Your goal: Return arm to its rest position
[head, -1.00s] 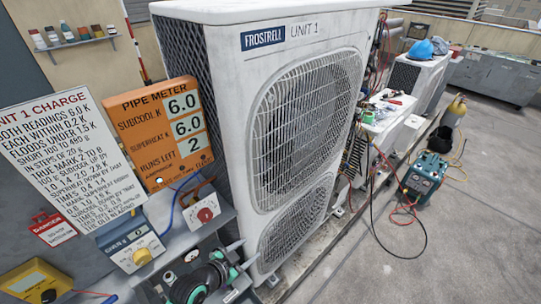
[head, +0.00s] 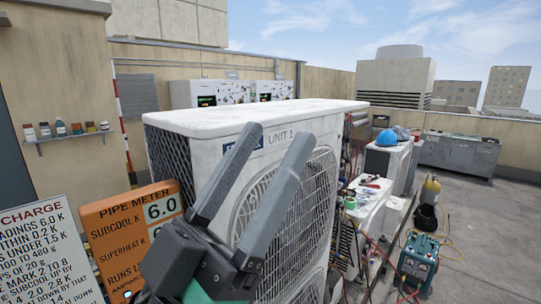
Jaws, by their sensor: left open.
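My left gripper (head: 276,140) is raised in the middle of the head view. Its two grey fingers point up and stand apart, with nothing between them. It is in front of the white condenser (head: 190,122) marked Unit 1 and hides part of its name plate and fan grille. The orange pipe meter board (head: 98,217) stands to the left of the gripper; a 6.0 shows, and its lower right is covered by the gripper body. My right gripper does not show.
A white charge sign (head: 40,250) stands at the lower left. A shelf with small jars (head: 60,128) hangs on the wall. At the right are a second unit with a blue helmet (head: 387,138), a teal machine (head: 418,257) with hoses, and a grey cabinet (head: 455,155). Open floor lies at the far right.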

